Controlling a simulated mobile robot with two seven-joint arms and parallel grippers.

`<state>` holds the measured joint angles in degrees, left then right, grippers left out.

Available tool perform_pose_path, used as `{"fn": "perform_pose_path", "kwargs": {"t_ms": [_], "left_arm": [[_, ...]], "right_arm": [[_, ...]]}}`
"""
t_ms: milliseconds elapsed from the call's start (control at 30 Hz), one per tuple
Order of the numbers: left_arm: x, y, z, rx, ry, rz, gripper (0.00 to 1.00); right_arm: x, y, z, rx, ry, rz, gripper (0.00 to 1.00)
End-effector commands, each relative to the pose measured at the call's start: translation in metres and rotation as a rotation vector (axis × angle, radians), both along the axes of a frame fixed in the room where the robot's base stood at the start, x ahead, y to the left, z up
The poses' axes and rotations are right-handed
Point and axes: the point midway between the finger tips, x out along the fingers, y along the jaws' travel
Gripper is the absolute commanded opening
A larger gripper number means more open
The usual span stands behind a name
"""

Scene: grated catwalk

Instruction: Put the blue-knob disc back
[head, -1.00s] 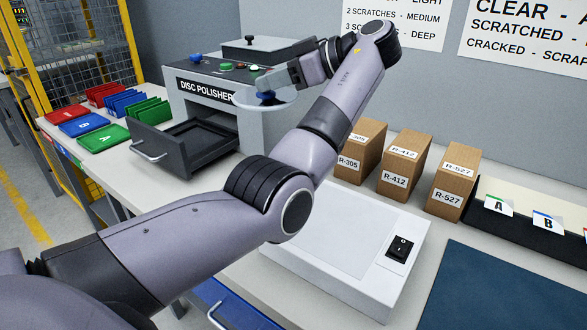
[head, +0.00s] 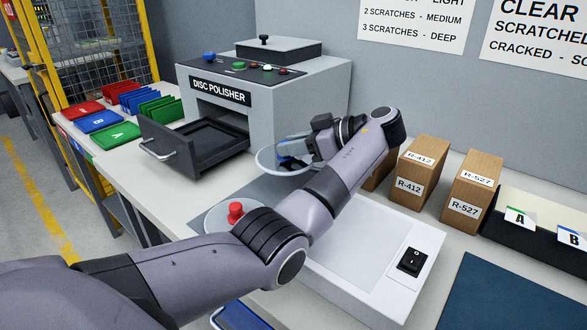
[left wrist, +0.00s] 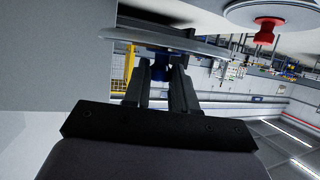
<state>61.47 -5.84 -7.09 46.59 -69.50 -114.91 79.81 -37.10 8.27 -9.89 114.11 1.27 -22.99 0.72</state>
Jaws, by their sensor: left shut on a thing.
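My left gripper (head: 292,150) is shut on the blue knob of a pale, see-through disc (head: 263,160). It holds the disc in the air, in front of the disc polisher's right side and over a grey mat (head: 262,192). In the left wrist view the blue knob (left wrist: 160,70) sits between the fingers, with the disc (left wrist: 205,52) seen nearly edge-on. A second disc with a red knob (head: 235,211) rests nearer on the mat, partly hidden by my left arm. My right gripper is not in view.
The disc polisher (head: 262,110) stands behind, its drawer (head: 190,150) pulled out. Coloured cards (head: 98,121) lie at left. A white box with a black switch (head: 380,260) and cardboard boxes (head: 415,172) stand at right. My arm hides part of the bench.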

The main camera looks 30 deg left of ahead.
Motion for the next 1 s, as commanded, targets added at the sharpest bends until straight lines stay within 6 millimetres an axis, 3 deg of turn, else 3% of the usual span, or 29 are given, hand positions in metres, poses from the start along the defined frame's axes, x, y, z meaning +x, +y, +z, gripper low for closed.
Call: {"fn": "perform_pose_path", "kwargs": {"t_ms": [333,1000], "left_arm": [[0.000,0.000,-0.053,0.000,0.003,0.000,0.00],[0.000,0.000,-0.069,0.000,0.003,0.000,0.00]], "right_arm": [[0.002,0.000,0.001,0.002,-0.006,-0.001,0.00],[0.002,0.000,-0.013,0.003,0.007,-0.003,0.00]]}}
